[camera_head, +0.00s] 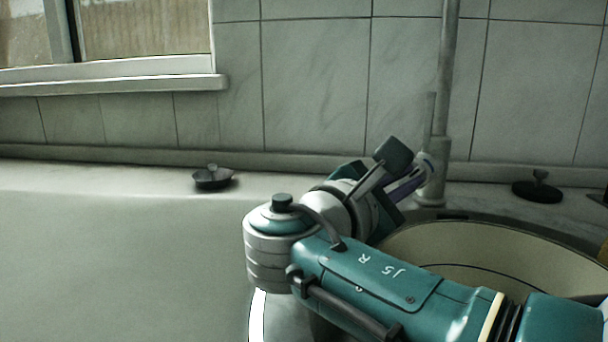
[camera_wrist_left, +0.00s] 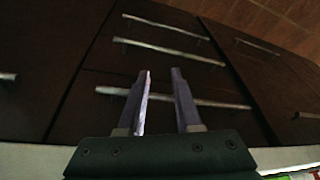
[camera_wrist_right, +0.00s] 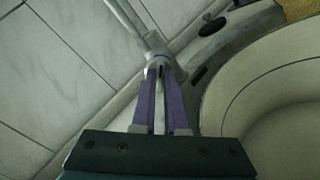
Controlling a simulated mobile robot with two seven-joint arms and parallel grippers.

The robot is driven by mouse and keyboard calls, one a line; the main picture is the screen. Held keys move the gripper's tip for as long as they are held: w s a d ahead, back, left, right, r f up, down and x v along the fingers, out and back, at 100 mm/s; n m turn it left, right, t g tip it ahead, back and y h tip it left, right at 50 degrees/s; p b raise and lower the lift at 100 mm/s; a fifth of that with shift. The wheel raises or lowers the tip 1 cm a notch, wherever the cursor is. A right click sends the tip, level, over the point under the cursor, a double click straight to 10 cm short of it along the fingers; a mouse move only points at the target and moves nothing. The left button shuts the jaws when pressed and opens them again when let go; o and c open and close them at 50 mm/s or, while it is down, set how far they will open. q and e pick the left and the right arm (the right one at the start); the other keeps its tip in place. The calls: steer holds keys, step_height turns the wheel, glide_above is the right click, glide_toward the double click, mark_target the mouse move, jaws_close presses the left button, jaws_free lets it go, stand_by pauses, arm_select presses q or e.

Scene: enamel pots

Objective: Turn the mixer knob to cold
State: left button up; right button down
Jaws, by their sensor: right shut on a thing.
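The grey metal mixer (camera_head: 434,186) stands at the back edge of the sink, with a tall vertical pipe. My right gripper (camera_head: 424,168) reaches its side, and the purple fingers are closed on the mixer knob. In the right wrist view the fingertips (camera_wrist_right: 163,76) meet at the mixer body (camera_wrist_right: 154,48); the knob is mostly hidden between them. My left gripper (camera_wrist_left: 162,74) shows only in its wrist view. Its fingers are apart with nothing between them, in front of dark drawers.
The round cream sink bowl (camera_head: 480,252) lies below the mixer, partly behind my right arm. A dark plug (camera_head: 540,189) sits to the right on the rim, and a small dark dish-like thing (camera_head: 213,178) on the counter at left. Drawer handles (camera_wrist_left: 180,97) are near my left gripper.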

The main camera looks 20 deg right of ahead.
steer(key=c, duration=0.9)
jaws_free()
steer(key=shift+c, duration=0.2)
steer(key=v, duration=1)
steer(key=shift+r, duration=0.1)
